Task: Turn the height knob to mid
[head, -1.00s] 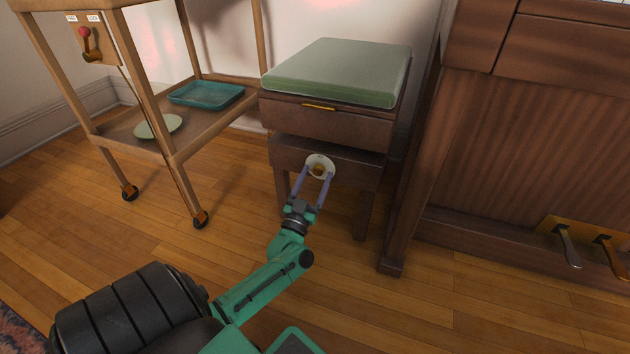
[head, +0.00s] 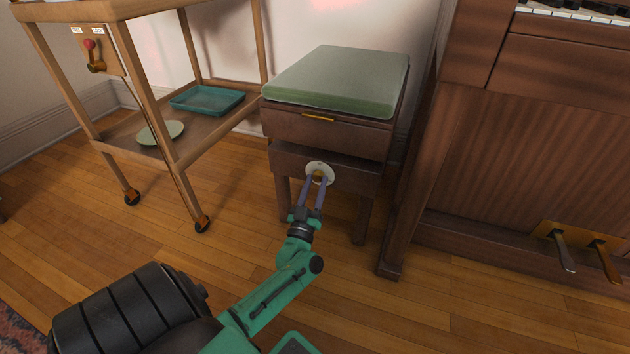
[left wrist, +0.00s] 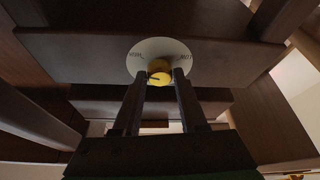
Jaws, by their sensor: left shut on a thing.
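The height knob (left wrist: 159,70) is a small yellow knob on a pale round dial plate (left wrist: 146,49) with dark lettering, fixed to the front of the dark wooden stool. In the head view the dial plate (head: 320,168) sits below the stool's green cushion (head: 338,80). My left gripper (head: 318,180) reaches up to it, and in the left wrist view its fingers (left wrist: 160,76) stand on both sides of the knob, shut on it. A dark mark shows on the knob's face; its exact setting is too small to read. My right gripper is not in view.
A wooden trolley (head: 165,166) on casters stands at the left, with a teal tray (head: 207,100) and a pale plate (head: 160,133) on its lower shelf. A piano (head: 500,160) with brass pedals stands close at the right. Wooden floor in front is clear.

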